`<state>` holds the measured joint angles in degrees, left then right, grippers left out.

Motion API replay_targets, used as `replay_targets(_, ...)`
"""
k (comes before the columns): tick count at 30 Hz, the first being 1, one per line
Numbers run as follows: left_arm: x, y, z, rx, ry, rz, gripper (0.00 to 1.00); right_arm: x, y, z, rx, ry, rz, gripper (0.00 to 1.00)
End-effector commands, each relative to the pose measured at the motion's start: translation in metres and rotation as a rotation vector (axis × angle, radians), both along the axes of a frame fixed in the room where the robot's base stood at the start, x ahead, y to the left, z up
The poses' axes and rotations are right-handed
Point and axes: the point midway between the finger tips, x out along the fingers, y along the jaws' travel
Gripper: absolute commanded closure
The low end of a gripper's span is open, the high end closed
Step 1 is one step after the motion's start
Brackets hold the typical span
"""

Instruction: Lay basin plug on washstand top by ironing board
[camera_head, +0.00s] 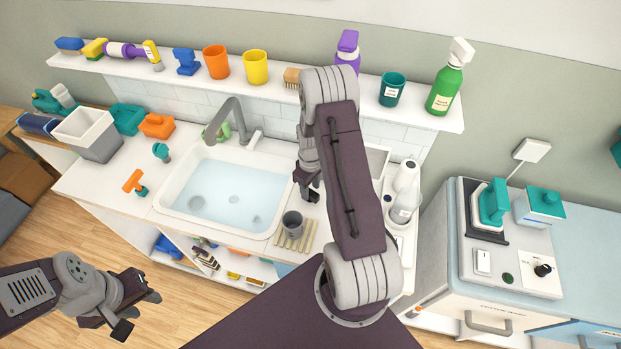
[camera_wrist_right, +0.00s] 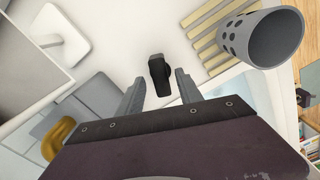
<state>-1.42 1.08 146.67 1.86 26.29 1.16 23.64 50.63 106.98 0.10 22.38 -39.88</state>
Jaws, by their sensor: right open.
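A small black object (camera_wrist_right: 158,75), which looks like the basin plug, stands on the white washstand top (camera_wrist_right: 110,30). In the right wrist view it is between and just beyond the fingertips of my right gripper (camera_wrist_right: 160,90), with gaps on both sides. The gripper is open and empty. In the head view my right gripper (camera_head: 307,188) is over the counter right of the sink, and the arm hides much of that area. My left gripper (camera_head: 137,312) is open and empty above the floor at lower left. I cannot clearly make out an ironing board.
A water-filled sink (camera_head: 170,200) lies left of my right gripper. A grey perforated cup (camera_head: 292,224) stands on a slatted wooden rack (camera_head: 308,236). A teal iron (camera_head: 493,204) sits on the right-hand unit.

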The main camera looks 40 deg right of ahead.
Motion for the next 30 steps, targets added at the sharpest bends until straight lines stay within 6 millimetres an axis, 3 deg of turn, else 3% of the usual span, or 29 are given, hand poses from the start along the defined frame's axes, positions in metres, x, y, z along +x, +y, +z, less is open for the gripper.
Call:
replay_targets(6, 0.000, 0.000, -0.011, 0.000, 0.000, 0.000, 0.64, 0.001, -0.001, 0.050, -0.002, -0.006, 0.000, 0.57)
replay_targets(12, 0.000, 0.000, -0.014, 0.000, 0.000, 0.000, 0.64, 0.001, 0.000, 0.086, -0.002, -0.004, 0.000, 0.57)
replay_targets(22, 0.000, 0.000, -0.015, 0.000, 0.000, 0.000, 0.64, -0.001, 0.006, 0.103, 0.000, -0.003, -0.005, 0.57)
replay_targets(26, 0.000, 0.000, -0.015, 0.000, 0.000, 0.000, 0.64, -0.020, 0.059, 0.122, -0.002, -0.032, -0.073, 0.57)
replay_targets(30, 0.000, 0.000, -0.015, 0.000, 0.000, 0.000, 0.64, -0.066, 0.122, 0.138, 0.011, -0.073, -0.191, 0.57)
